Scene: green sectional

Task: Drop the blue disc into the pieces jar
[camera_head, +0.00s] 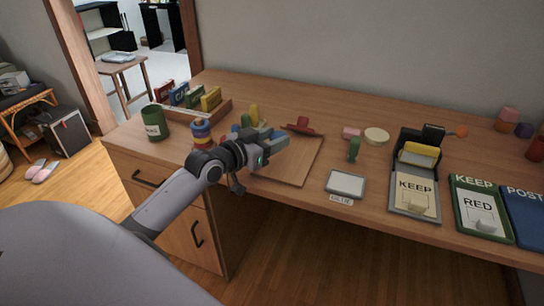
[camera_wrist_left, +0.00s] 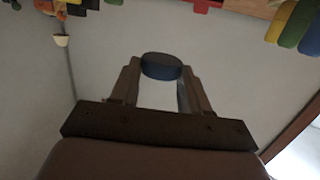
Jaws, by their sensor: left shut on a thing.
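My left gripper (camera_head: 268,141) is above the front part of the desk, over a brown clipboard (camera_head: 298,160). In the left wrist view my left gripper (camera_wrist_left: 160,75) is shut on a dark blue disc (camera_wrist_left: 162,66), held between the fingertips. In the head view the disc is hard to make out at the fingers. My right gripper is not in view.
A stack of blue, red and yellow rings (camera_head: 201,134) stands between the jar and my gripper. A wooden rack (camera_head: 222,109) with colored blocks lies behind.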

